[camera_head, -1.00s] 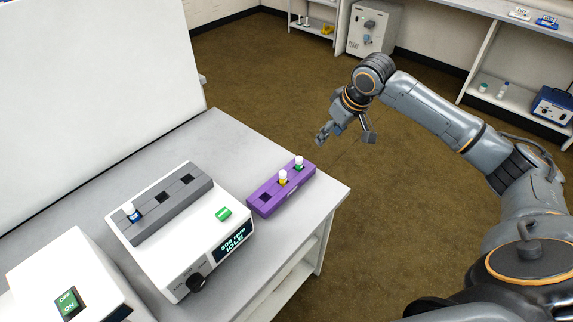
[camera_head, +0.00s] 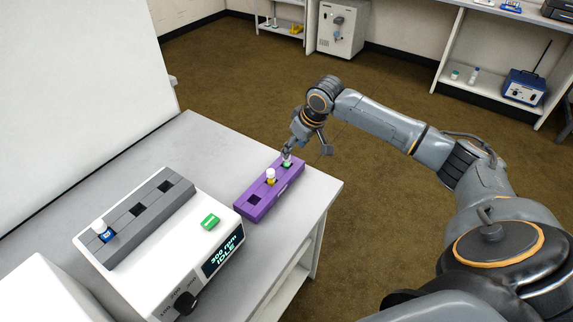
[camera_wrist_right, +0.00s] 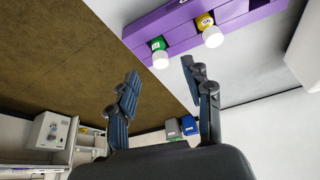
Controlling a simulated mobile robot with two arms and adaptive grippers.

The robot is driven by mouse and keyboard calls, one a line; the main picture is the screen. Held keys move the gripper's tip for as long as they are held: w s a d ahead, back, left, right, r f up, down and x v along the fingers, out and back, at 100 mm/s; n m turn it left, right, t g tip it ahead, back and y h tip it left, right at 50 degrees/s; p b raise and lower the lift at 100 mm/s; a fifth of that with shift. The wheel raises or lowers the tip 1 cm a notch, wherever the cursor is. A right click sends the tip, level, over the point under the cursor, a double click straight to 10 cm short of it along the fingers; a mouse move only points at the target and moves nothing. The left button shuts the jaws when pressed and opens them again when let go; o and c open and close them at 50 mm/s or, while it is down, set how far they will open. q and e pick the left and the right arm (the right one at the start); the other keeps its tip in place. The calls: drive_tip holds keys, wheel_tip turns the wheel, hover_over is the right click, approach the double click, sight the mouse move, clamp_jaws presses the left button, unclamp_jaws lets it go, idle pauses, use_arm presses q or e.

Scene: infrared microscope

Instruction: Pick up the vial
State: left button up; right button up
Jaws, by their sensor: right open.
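A white-capped vial with a green label (camera_head: 287,163) stands in the far-end slot of the purple rack (camera_head: 262,206). A white-capped vial with a yellow label (camera_head: 270,177) stands in the slot beside it; the near slot is empty. My right gripper (camera_head: 307,150) is open and empty at the rack's far end, one finger overlapping the green vial's top in the head view. In the right wrist view the gripper (camera_wrist_right: 160,72) has the green vial (camera_wrist_right: 159,57) ahead between its fingertips, and the yellow vial (camera_wrist_right: 211,35) to the right. My left gripper is out of view.
A white machine (camera_head: 170,290) reading 300 rpm IDLE carries a grey block (camera_head: 160,205) with a blue-labelled vial (camera_head: 103,231) in one slot and two empty slots. A white panel (camera_head: 70,90) stands at the table's back. The table (camera_head: 318,190) is clear around the rack's right side.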

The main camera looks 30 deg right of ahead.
sight(287, 165)
drive_tip(key=x, duration=0.7)
drive_tip(key=shift+w+f+p, duration=0.1)
drive_tip(key=shift+f+p, duration=0.1)
drive_tip(key=shift+p, duration=0.1)
drive_tip(key=shift+r, duration=0.1)
clamp_jaws()
